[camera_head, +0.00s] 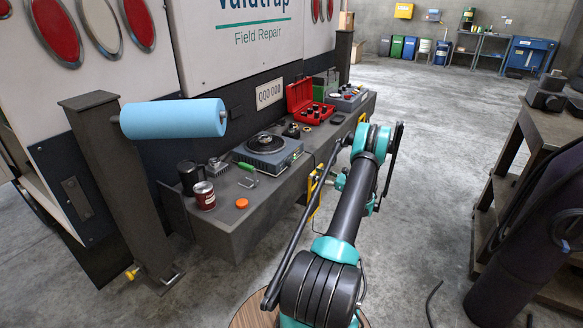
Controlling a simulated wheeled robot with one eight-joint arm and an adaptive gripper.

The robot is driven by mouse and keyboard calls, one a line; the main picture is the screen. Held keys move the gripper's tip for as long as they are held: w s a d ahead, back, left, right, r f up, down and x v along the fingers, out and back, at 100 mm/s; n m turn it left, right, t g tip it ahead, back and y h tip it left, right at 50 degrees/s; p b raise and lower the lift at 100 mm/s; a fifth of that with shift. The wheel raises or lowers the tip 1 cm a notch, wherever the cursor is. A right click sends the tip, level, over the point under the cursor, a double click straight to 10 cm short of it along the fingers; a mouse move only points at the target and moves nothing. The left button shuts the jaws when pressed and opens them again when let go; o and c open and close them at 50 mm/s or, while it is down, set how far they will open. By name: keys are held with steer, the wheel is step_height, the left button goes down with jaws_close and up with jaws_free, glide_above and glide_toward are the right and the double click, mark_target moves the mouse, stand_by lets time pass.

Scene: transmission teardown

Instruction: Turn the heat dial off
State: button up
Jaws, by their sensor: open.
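A blue-grey heater-like unit (286,158) with a dark round plate and ring on top (265,142) sits on the truck's rear bumper shelf. A dial is too small to make out on it, so its setting cannot be told. A second grey unit (346,100) with small coloured knobs or buttons stands farther along the shelf. My teal and black arm reaches up from the bottom centre, beside the shelf's right edge. My gripper cannot be made out; the bent arm seems to hide it.
On the shelf (232,222) are a red can (204,196), black mug (190,177), orange cap (242,203), green-handled tool (247,168) and open red case (308,105). A blue roll (172,118) juts out at left. A workbench (540,125) stands right; floor between is mostly clear.

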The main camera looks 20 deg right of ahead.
mark_target(293, 172)
steer(key=x, duration=1.4)
steer(key=shift+w+a, duration=0.1)
steer(key=shift+w, duration=0.05)
jaws_close()
